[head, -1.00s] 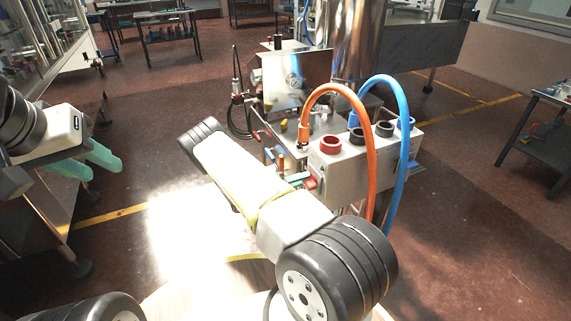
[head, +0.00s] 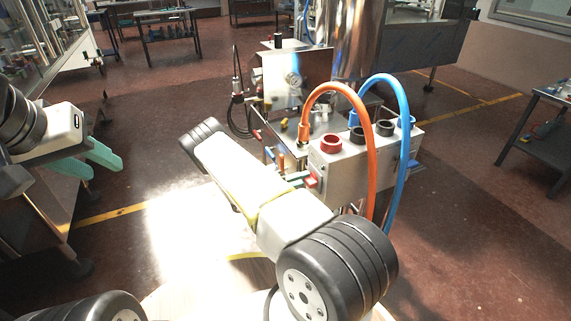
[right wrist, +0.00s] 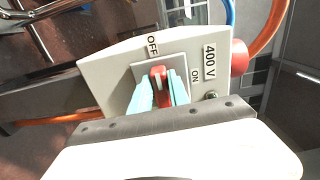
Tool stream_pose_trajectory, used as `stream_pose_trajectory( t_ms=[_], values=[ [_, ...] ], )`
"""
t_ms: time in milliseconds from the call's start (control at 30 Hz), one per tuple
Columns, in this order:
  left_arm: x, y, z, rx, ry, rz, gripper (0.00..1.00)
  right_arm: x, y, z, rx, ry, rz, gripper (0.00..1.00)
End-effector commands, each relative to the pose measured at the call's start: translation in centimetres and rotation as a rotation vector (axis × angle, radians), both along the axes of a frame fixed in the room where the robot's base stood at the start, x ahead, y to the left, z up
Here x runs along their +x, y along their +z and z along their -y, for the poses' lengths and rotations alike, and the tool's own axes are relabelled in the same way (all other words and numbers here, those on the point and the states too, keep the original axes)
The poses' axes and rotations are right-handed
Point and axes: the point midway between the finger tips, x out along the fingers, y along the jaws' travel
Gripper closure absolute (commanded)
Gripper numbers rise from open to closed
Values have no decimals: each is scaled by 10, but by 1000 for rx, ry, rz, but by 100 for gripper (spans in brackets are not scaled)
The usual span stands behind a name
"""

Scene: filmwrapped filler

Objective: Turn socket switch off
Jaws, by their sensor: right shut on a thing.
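The socket switch has a red handle (right wrist: 159,73) on a grey plate of a light metal box (right wrist: 115,75) in the right wrist view. An OFF label lies just above the handle's upper end, and an ON label to its right. The upper end points roughly at OFF. My right gripper (right wrist: 160,90) is shut on the handle, one turquoise finger on each side; the handle's lower part is partly hidden. In the head view the red switch (head: 312,181) is on the box's left side, by my right gripper (head: 294,180). My left gripper (head: 95,163) is open and empty at the left.
A steel machine with a gauge (head: 293,79) stands behind. A dark table (head: 545,135) is at the right. The floor between is mostly clear.

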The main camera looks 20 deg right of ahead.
Motion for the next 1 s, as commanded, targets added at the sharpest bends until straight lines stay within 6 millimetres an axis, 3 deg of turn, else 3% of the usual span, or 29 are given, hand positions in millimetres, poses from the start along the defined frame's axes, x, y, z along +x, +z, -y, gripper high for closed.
stream_pose_trajectory(
  t_ms=[33, 133, 533, 1000],
  values=[
    [0, 0, 0, 0, 0, 0, 64, 1, 0, -1, 2, 4, -1, 76],
    [0, 0, 0, 0, 0, 0, 64, 1, 0, -1, 1, 4, -1, 57],
    [0, 0, 0, 0, 0, 0, 64, 0, 0, -7, 1, 2, 0, 56],
    [0, 0, 0, 0, 0, 0, 64, -4, 0, -74, 1, 4, 0, 56]
  ],
)
